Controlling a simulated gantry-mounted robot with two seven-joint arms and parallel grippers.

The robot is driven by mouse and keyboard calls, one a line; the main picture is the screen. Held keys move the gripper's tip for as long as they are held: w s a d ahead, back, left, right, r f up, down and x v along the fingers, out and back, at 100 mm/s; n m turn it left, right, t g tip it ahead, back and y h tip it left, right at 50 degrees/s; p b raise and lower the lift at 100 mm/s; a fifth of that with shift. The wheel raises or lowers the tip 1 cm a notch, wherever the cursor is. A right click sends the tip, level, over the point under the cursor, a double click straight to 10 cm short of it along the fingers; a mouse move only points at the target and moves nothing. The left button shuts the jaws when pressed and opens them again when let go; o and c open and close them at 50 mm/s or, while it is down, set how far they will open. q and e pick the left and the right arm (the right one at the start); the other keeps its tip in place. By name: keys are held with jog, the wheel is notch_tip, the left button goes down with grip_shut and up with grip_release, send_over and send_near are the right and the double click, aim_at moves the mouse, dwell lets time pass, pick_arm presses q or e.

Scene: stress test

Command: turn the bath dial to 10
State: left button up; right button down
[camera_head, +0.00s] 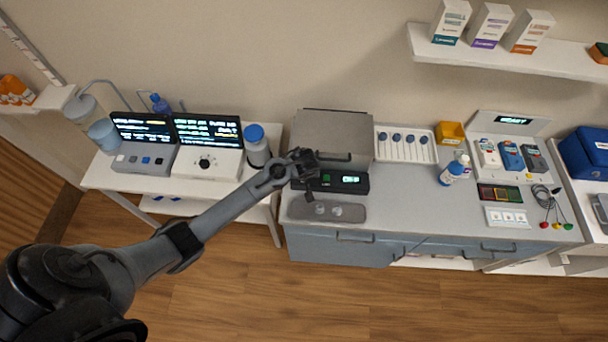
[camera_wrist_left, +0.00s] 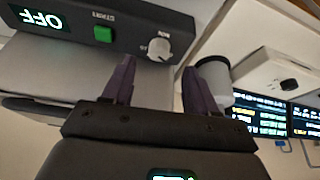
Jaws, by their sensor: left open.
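The bath dial (camera_wrist_left: 158,48) is a small pale round knob at the end of a black control panel (camera_wrist_left: 120,24). The panel also carries a green START button (camera_wrist_left: 103,34) and a lit display reading OFF (camera_wrist_left: 38,18). Small marks sit around the dial, too small to read surely. My left gripper (camera_wrist_left: 160,75) is open, its two dark fingers apart with the dial showing between and beyond their tips. I see no contact. In the head view my left gripper (camera_head: 303,166) is over the left end of the panel (camera_head: 345,183) and hides the dial. My right gripper is out of view.
The grey bath (camera_head: 325,137) stands behind the panel, with a grey tray (camera_head: 326,211) in front. A blue-capped bottle (camera_head: 256,146) stands left of the gripper. A white knobbed device (camera_head: 206,162) is farther left. The counter right of the panel is partly clear.

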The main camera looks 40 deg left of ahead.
pick_arm(q)
jog(key=shift+x, duration=2.85)
jog(key=shift+c, duration=0.3)
jog(key=c, duration=1)
